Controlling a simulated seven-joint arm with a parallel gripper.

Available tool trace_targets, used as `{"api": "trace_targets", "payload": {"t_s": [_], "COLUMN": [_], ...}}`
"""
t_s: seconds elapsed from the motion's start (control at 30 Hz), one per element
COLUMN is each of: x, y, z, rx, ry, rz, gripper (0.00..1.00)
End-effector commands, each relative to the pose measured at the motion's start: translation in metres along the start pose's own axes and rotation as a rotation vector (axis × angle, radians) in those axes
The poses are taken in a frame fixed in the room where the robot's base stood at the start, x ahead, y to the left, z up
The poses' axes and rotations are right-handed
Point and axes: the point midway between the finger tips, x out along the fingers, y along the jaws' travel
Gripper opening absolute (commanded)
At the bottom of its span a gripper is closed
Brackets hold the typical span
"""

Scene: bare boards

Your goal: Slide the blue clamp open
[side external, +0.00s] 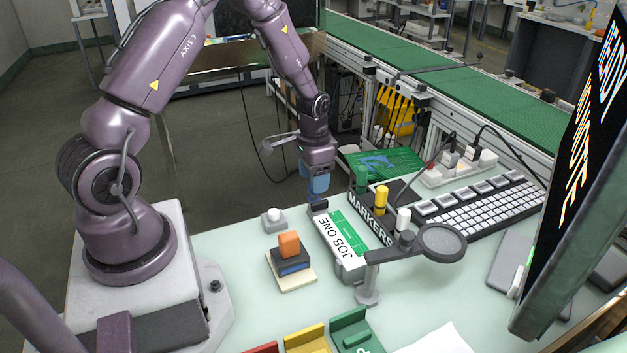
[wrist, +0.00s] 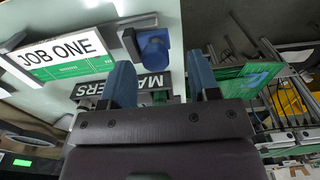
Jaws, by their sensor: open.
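The blue clamp (wrist: 154,46) shows in the wrist view beyond my fingertips, a rounded blue part beside a dark grey block at the edge of the JOB ONE board (wrist: 62,54). In the side view the board (side external: 343,238) lies on the pale table, and the clamp's dark block (side external: 318,208) sits at its far end. The clamp's blue part is hard to separate from my blue fingers there. My gripper (side external: 315,190) points down just above the clamp. In the wrist view my gripper (wrist: 162,78) has its two blue fingers spread, with nothing held between them.
The MARKERS box (side external: 370,219) with green, yellow and white markers stands right beside the board. A magnifier (side external: 440,242) on a stand is near the board's front. Stacked blocks (side external: 290,260) and a white button (side external: 273,217) lie left. A keyboard (side external: 480,212) is at right.

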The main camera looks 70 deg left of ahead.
Motion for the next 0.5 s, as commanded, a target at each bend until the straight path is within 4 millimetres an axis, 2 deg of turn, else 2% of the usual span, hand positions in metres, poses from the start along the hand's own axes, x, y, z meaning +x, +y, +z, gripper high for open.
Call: {"api": "trace_targets", "payload": {"t_s": [0.3,0.5], "x": [-0.071,-0.103], "y": [-0.001,-0.001], "z": [-0.001,0.0], "rx": [-0.001,-0.001], "ry": [0.007,0.004], "rz": [-0.004,-0.003], "gripper": [0.55,0.55]}}
